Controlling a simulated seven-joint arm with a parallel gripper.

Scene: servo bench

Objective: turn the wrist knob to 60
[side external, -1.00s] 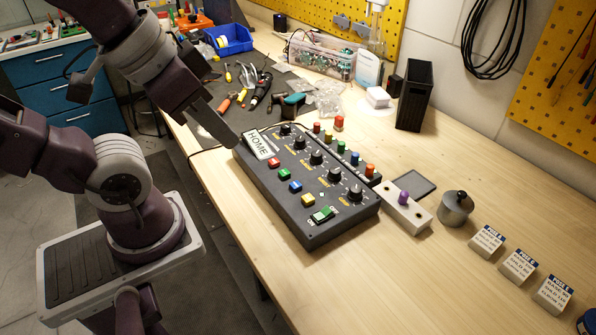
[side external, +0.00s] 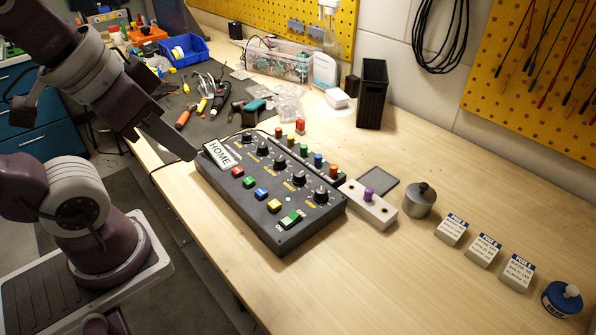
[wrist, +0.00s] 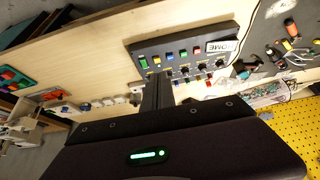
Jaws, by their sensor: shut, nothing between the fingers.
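The dark control box (side external: 240,208) lies on the wooden bench in the side view, with a row of black knobs along its top; one is the knob nearest the HOME plate (side external: 247,137) and one the knob at the far right end (side external: 321,195). Their labels are too small to read, so I cannot tell which is the wrist knob or what it points to. My gripper (side external: 192,157) is shut and empty at the box's left corner, beside the HOME plate (side external: 219,153). In the wrist view my gripper's fingers (wrist: 157,92) show in front of the box (wrist: 187,47).
Red, blue and yellow buttons and a green switch (side external: 291,219) line the box's front. Coloured pegs (side external: 300,126) stand behind it. A pale block with a purple knob (side external: 369,193), a metal weight (side external: 419,201) and small labelled blocks (side external: 452,229) sit to the right. The front bench is clear.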

